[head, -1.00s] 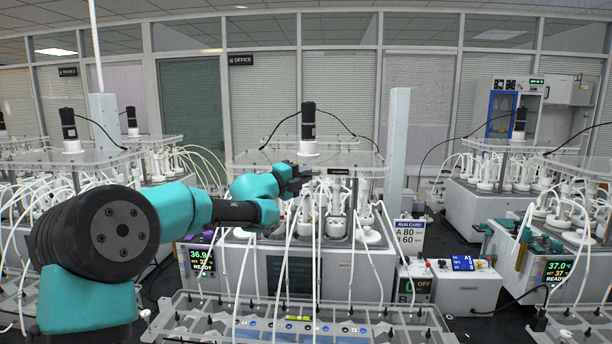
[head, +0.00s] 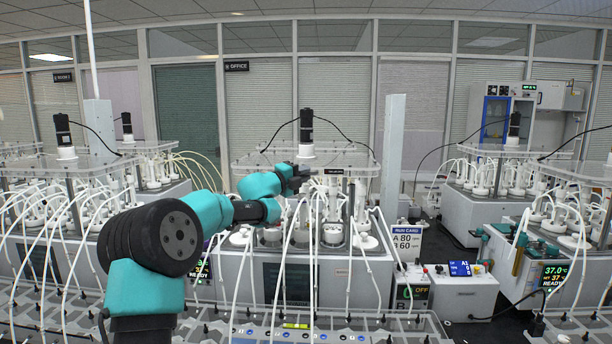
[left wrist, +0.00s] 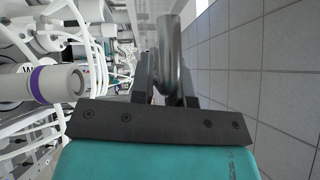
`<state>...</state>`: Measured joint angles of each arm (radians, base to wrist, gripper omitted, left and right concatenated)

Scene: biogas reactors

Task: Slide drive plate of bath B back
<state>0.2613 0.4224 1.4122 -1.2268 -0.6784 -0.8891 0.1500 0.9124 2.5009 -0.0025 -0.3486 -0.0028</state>
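The drive plate (head: 250,163) of the middle bath is a clear horizontal sheet carrying a black motor (head: 306,127) on a white base. Below it stands the bath (head: 235,262), with white vessels and tubes. The controller (head: 412,290) at its right front reads OFF and carries a partly hidden letter. My left gripper (head: 300,178) is at the plate's front edge, left of centre. In the left wrist view, a dark grey cylinder (left wrist: 170,55) lies between its two fingers (left wrist: 168,88); whether they clamp it is unclear. My right gripper is out of view.
A clear rack (head: 380,325) with tubes spans the front. A run card (head: 407,240) reads A 80, B 60. A pale column (head: 394,150) stands right of the plate. Similar baths stand left and right. Thin white tubes hang before the middle bath.

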